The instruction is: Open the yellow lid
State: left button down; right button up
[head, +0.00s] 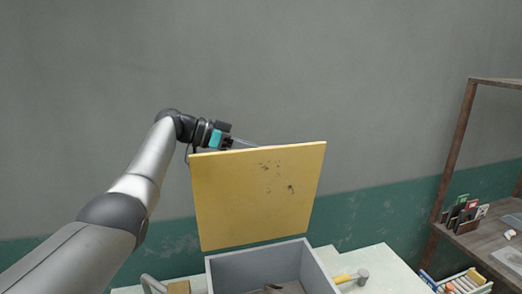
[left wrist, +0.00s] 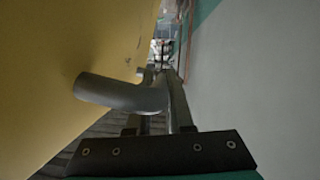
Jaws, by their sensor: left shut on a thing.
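The yellow lid (head: 257,197) stands raised, close to upright, behind the open grey box (head: 255,263). Its face has dark specks. My left gripper (head: 247,145) is at the lid's top edge, with its fingers partly hidden behind the lid. In the left wrist view the lid (left wrist: 60,60) fills the left side, and a grey curved handle (left wrist: 122,93) sticks out from it. My left gripper is shut on this handle. Something brown lies in the box, mostly cut off by the picture's lower edge. My right gripper is not in view.
A pale table (head: 370,262) holds the box, with a yellow-handled mallet (head: 352,277) on its right. A wooden shelf (head: 478,240) with small items stands at the far right, a filled crate (head: 463,284) below it. The wall is behind the lid.

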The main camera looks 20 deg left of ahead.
pick_arm(q)
jog(key=shift+w+a+f, duration=0.3)
jog(key=shift+w+f, duration=0.05)
jog(key=shift+w, duration=0.05)
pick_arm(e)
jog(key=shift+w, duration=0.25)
pick_arm(q)
jog(key=c, duration=1.2)
grip_release()
jog(key=shift+f, duration=0.1)
jog(key=shift+c, duration=0.2)
jog(key=o, duration=0.4)
jog(key=shift+w, duration=0.15)
jog(key=shift+r, duration=0.25)
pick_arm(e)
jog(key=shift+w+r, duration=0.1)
pick_arm(q)
jog(key=shift+a, duration=0.1)
